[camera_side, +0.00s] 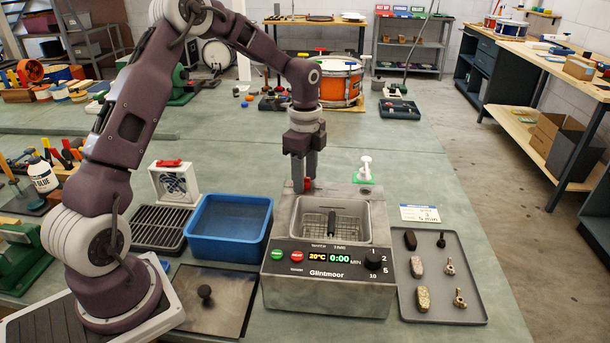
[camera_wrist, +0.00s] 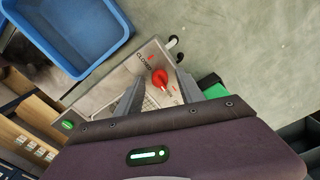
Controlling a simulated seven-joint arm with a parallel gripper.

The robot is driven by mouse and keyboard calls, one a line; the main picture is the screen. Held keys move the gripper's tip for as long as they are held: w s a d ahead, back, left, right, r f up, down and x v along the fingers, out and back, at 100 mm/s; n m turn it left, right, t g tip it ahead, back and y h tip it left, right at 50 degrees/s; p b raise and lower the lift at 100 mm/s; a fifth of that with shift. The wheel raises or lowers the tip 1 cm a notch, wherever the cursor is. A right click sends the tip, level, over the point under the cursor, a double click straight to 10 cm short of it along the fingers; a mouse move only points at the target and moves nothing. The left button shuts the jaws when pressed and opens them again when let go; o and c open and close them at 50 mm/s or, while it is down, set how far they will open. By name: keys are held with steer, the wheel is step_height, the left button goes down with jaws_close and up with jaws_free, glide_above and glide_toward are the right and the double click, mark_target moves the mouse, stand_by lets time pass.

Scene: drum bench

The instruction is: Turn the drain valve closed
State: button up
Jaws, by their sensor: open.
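The drain valve is a small red knob (camera_wrist: 159,77) on the back rim of the grey metal cleaner tank (camera_side: 345,300). In the wrist view a "CLOSED" label is printed on the rim beside it, with small red marks on either side of the knob. The red knob also shows in the side view (camera_side: 308,184), partly behind a finger. My gripper (camera_side: 301,180) points straight down over the rim. It is open, with one finger on each side of the knob in the wrist view (camera_wrist: 161,73). I cannot tell whether either finger touches it.
A blue bin (camera_side: 230,258) stands left of the tank, and a grey tray (camera_side: 472,302) with several small parts lies right.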

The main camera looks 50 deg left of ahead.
jaws_close()
steer(key=shift+n, duration=0.3)
steer(key=n, duration=0.3)
steer(key=shift+r+n, duration=0.1)
steer(key=shift+n, duration=0.3)
steer(key=n, duration=0.4)
steer(key=shift+n, duration=0.3)
steer(key=n, duration=0.4)
steer(key=shift+n, duration=2.2)
